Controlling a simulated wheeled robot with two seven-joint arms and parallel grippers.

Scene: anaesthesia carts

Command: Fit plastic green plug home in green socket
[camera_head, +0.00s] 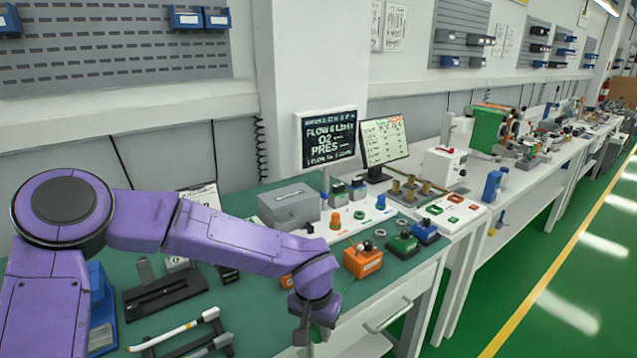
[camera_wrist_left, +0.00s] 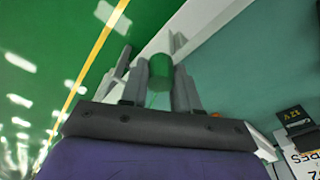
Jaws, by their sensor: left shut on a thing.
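My left gripper (camera_head: 308,338) hangs low in front of the bench's front edge, partly cut off by the bottom of the head view. In the left wrist view its two fingers are closed on the sides of a green plug (camera_wrist_left: 160,72), a short rounded piece. The plug cannot be made out in the head view. A small green ring (camera_head: 359,215), which looks like the green socket, is on the white panel (camera_head: 346,237) behind the gripper, between an orange piece (camera_head: 335,221) and a blue one (camera_head: 380,202). The plug is well apart from it. My right gripper is not in view.
A black holder (camera_head: 165,292) lies left on the green mat. The aisle is clear.

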